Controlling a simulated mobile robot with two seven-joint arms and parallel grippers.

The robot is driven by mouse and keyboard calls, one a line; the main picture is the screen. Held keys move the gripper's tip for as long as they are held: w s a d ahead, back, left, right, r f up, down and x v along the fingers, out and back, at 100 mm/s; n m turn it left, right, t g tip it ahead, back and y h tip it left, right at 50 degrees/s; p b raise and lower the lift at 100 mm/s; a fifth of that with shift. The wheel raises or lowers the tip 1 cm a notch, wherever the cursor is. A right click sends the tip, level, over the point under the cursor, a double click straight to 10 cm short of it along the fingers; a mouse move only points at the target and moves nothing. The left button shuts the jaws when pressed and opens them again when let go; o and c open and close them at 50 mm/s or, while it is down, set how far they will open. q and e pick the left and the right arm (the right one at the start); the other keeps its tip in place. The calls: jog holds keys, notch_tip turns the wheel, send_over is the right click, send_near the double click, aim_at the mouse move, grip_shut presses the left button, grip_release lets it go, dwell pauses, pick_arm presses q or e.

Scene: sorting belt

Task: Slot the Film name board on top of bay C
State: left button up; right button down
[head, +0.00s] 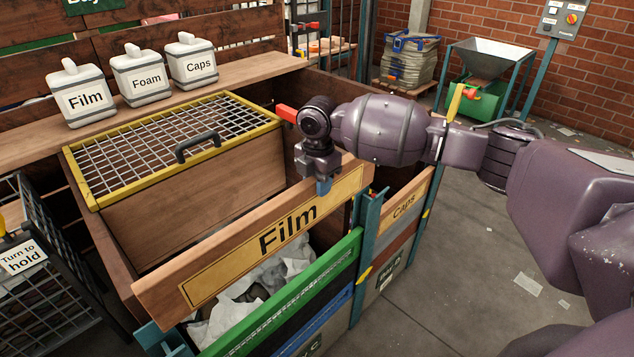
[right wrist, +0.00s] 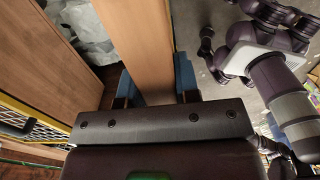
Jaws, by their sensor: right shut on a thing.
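The Film name board (head: 268,237) is a long wooden plank with a yellow "Film" label. My right gripper (head: 324,186) is shut on its upper edge near its right end. In the right wrist view the blue fingers (right wrist: 154,84) stand either side of the board (right wrist: 142,35). The board spans the front of bay C, above the green front board (head: 290,293), with a gap between them where pale waste shows. Its right end is near a teal post (head: 368,215); I cannot tell whether it touches the slot. The bay's "C" label (head: 314,346) is partly cut off. My left gripper is not in view.
A box with a yellow-framed mesh lid (head: 170,140) stands behind the board. Film, Foam and Caps containers (head: 142,76) stand on the ledge behind. The neighbouring bay has a Caps board (head: 403,207). A black mesh cage (head: 50,290) is at left; floor at right is open.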

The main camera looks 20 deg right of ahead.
jog(key=shift+w+f, duration=0.15)
jog(key=shift+f, duration=0.15)
dwell(0.7)
jog(key=shift+a+p, duration=0.1)
jog(key=shift+p, duration=0.2)
dwell(0.6)
